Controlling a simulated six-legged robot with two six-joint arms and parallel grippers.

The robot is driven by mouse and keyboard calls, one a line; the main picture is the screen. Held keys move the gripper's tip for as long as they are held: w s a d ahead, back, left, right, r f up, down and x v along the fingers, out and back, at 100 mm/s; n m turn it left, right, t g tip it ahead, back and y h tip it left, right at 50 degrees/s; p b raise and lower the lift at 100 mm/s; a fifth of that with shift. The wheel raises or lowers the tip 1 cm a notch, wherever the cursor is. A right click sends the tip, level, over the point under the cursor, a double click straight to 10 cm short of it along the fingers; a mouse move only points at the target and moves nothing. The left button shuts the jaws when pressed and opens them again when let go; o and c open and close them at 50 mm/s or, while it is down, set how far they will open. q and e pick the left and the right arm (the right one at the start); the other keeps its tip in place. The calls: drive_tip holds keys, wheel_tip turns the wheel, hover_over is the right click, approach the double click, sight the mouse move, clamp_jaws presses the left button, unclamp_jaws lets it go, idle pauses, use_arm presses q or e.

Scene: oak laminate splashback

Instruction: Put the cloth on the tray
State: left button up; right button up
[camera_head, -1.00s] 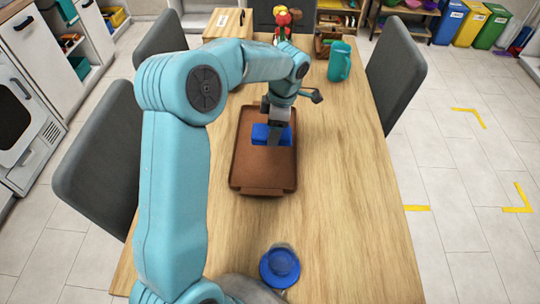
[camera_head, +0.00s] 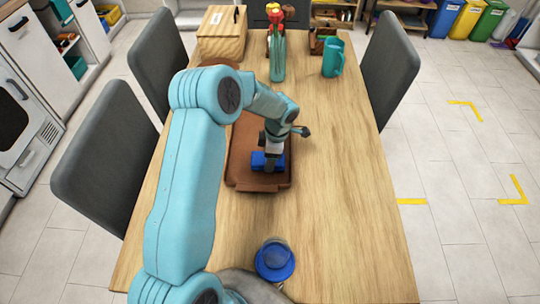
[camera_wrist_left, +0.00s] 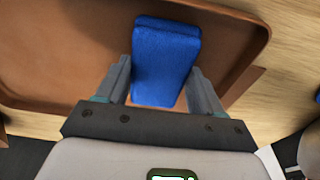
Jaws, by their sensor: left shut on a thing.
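The blue folded cloth (camera_head: 262,164) is over the brown tray (camera_head: 275,184), near the tray's front end. In the left wrist view the cloth (camera_wrist_left: 165,62) lies between the two fingers of my left gripper (camera_wrist_left: 162,88), which is shut on it. The tray (camera_wrist_left: 70,70) fills much of that view behind the cloth. I cannot tell whether the cloth touches the tray floor. In the head view my left gripper (camera_head: 272,163) hides part of the cloth. My right gripper is not in view.
A blue round-based object (camera_head: 274,262) stands near the table's front. A teal mug (camera_head: 333,58), a vase with red flowers (camera_head: 277,58) and a wooden box (camera_head: 222,36) stand at the back. Dark chairs flank the table. The right side of the tabletop (camera_head: 340,190) is clear.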

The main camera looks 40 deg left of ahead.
use_arm(q)
drive_tip(key=shift+s+d, duration=0.1)
drive_tip(key=shift+s, duration=0.05)
drive_tip(key=o, duration=1.1)
drive_tip(key=shift+f, duration=0.15)
drive_tip(key=shift+r, duration=0.55)
wheel_tip(320, 180, up, 11)
drive_tip(key=w+d+b, duration=0.1)
drive_tip(key=shift+r+b, duration=0.15)
drive_tip(key=shift+b, duration=0.2)
